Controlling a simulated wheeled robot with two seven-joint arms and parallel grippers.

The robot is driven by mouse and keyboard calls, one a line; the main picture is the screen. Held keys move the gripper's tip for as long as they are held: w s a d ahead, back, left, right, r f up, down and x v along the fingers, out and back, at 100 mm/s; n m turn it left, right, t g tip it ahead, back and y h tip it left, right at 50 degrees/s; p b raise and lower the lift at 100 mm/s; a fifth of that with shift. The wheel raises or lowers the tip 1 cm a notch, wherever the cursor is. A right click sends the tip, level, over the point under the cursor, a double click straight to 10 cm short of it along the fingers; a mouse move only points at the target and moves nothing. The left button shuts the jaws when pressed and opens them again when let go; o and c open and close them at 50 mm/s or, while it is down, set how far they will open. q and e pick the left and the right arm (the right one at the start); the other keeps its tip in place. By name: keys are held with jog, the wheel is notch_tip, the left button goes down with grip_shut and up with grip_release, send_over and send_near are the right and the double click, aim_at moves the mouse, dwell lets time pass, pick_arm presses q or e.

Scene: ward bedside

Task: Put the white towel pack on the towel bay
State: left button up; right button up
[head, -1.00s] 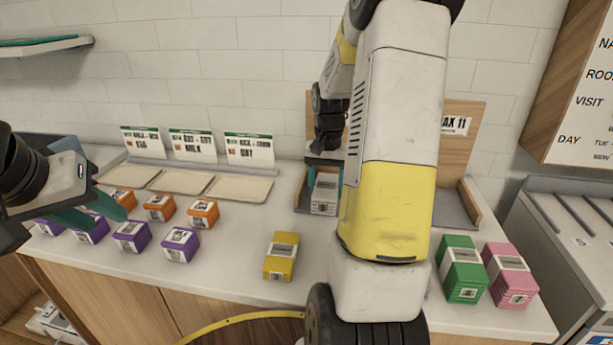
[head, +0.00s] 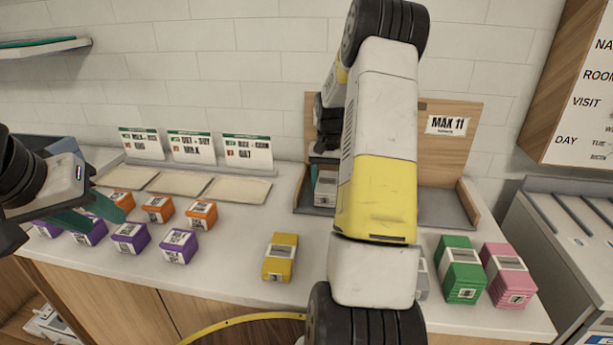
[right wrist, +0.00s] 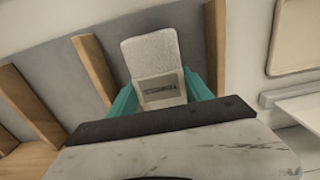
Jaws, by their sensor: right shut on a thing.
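The white towel pack (head: 325,190) is in my right gripper (head: 325,172), in the left part of the wooden-backed bay (head: 447,165). In the right wrist view the pack (right wrist: 152,55) shows between the teal fingers, which are shut on it. There it lies over the grey floor between two wooden dividers (right wrist: 91,68); I cannot tell whether it touches the floor. My right arm hides the middle of the bay. My left gripper (head: 98,220) is open and empty above the purple and orange packs at the left.
Purple packs (head: 179,246), orange packs (head: 201,214) and a yellow pack (head: 280,257) stand on the counter. Green (head: 460,270) and pink (head: 509,274) packs stand at the right, beside a partly hidden whitish pack (head: 422,278). Shallow trays (head: 240,190) lie behind.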

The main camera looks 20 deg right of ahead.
aim_at(327, 181)
jog(key=shift+f, duration=0.15)
jog(key=o, duration=1.5)
notch_tip(327, 181, up, 12)
jog(key=s+a+r+n+t, duration=0.3)
jog(key=s+a+r, duration=0.6)
jog(key=a+r, duration=0.15)
jog(key=shift+s+a+f+n+t+y, duration=0.1)
jog(key=shift+s+a+n+t+y, duration=0.4)
jog(key=shift+s+a, duration=1.85)
jog(key=shift+s+a+n+t+y, duration=0.25)
jog(key=shift+s+a+n+t, duration=0.8)
jog(key=shift+s, duration=2.15)
jog(key=shift+s+a+f+n+t+y, duration=0.1)
jog(key=shift+s+a+n+y, duration=0.3)
jog(key=shift+s+a, duration=2.1)
